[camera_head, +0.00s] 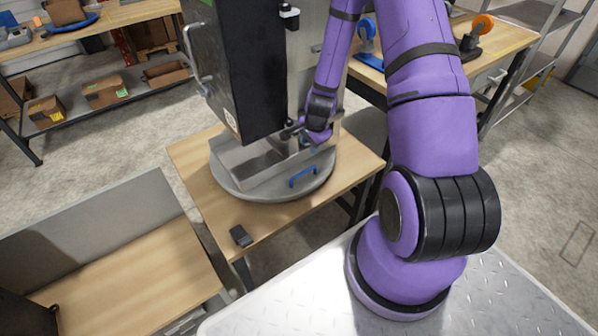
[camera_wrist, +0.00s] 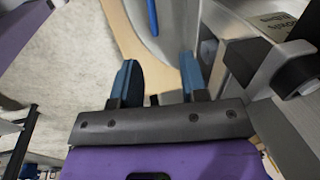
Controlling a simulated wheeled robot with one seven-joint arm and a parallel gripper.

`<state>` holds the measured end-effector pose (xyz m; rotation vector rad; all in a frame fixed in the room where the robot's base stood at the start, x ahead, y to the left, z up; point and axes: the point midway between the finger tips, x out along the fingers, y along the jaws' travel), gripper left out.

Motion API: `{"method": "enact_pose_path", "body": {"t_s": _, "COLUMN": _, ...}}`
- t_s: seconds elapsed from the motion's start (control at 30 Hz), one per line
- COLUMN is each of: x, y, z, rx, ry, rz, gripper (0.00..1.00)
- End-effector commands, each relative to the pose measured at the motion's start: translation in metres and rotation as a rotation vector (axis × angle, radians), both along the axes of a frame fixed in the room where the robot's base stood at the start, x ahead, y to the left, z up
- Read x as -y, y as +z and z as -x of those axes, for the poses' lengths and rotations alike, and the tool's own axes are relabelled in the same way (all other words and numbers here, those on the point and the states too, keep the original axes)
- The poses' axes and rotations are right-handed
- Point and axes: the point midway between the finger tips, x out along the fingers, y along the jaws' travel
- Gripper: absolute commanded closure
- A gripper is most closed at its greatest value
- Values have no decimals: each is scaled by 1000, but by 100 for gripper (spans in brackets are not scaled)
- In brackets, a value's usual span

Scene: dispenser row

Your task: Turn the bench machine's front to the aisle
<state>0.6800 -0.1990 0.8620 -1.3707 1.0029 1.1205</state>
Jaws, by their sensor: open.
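The bench machine (camera_head: 252,70) is a tall box with a black panel and a metal bar handle (camera_head: 194,48) on its left side. It stands on a round grey turntable (camera_head: 235,186) on a wooden bench (camera_head: 190,160). A blue handle (camera_head: 303,177) is fixed on the turntable's near rim. My gripper (camera_head: 294,132) is beside the machine's lower right, above the turntable and the blue handle. In the wrist view its blue fingers (camera_wrist: 158,72) are apart with nothing held between them. The grey turntable edge shows beyond them, with a blue piece (camera_wrist: 152,16) at the top.
A small black object (camera_head: 240,236) lies on the bench's near corner. A grey-walled wooden station (camera_head: 130,270) stands at lower left. Shelving with boxes (camera_head: 105,90) is at back left; another bench with blue and orange tools (camera_head: 481,26) is at back right. Floor shows between them.

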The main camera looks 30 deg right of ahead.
Motion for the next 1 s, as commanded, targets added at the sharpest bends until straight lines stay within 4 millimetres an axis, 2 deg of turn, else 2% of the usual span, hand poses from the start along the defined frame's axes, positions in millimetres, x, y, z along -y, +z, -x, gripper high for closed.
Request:
{"method": "enact_pose_path", "body": {"t_s": 0.1, "x": 3, "y": -19, "z": 5, "rx": -12, "ry": -44, "rz": -7, "gripper": 60}}
{"method": "enact_pose_path", "body": {"t_s": 0.27, "x": 4, "y": -28, "z": 7, "rx": -16, "ry": -65, "rz": -8, "gripper": 60}}
{"method": "enact_pose_path", "body": {"t_s": 0.47, "x": 3, "y": -46, "z": 3, "rx": -18, "ry": -64, "rz": -9, "gripper": 60}}
{"method": "enact_pose_path", "body": {"t_s": 0.8, "x": 3, "y": -96, "z": -7, "rx": -17, "ry": -62, "rz": -9, "gripper": 60}}
{"method": "enact_pose_path", "body": {"t_s": 1.0, "x": 3, "y": -119, "z": -11, "rx": -17, "ry": -62, "rz": -9, "gripper": 60}}
